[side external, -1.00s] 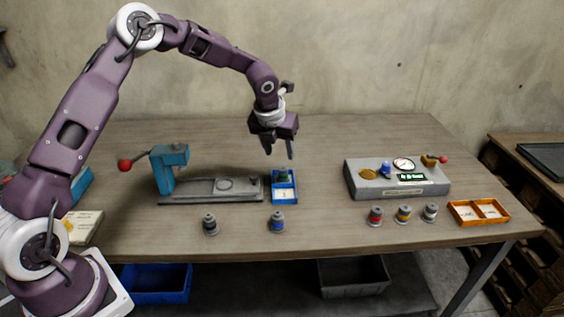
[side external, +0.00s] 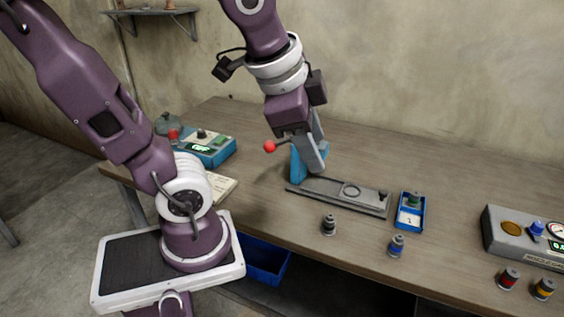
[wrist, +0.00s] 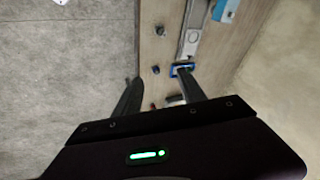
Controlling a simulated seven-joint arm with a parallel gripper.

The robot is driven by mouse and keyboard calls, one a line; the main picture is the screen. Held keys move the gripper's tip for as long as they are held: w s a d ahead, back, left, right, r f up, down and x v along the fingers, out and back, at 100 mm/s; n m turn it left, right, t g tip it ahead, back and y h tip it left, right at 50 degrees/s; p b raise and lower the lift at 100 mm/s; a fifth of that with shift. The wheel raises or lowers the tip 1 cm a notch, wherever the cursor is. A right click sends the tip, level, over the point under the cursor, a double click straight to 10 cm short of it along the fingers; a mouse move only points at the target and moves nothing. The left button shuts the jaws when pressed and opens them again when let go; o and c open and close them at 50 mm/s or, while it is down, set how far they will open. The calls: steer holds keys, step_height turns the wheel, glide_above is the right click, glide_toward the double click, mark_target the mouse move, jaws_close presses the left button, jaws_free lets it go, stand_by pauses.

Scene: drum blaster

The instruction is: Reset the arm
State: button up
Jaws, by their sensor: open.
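My gripper (side external: 314,158) hangs raised in the side external view, in front of the blue press with the red-knobbed lever as seen in the picture. Its fingers hide part of the press (side external: 299,166). In the wrist view my gripper (wrist: 160,92) is open, with its two fingers spread and nothing between them. The blue tray (side external: 408,228) holds a dark spool with a green band (side external: 414,201). The grey base plate (side external: 340,196) of the press has a ring on it.
A dark spool (side external: 329,225) and a blue-banded spool (side external: 396,245) stand near the table's front edge. A grey tester (side external: 505,230) with red (side external: 508,278) and yellow (side external: 543,289) spools is at right. A blue device (side external: 209,149) stands at back left.

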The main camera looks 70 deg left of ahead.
steer(key=s+d+f+n+h, duration=0.1)
steer(key=s+n, duration=0.4)
steer(key=s, duration=0.1)
steer(key=shift+d+f+n+t, duration=0.3)
steer(key=shift+d+f, duration=0.05)
steer(key=shift+d, duration=0.05)
stand_by(0.6)
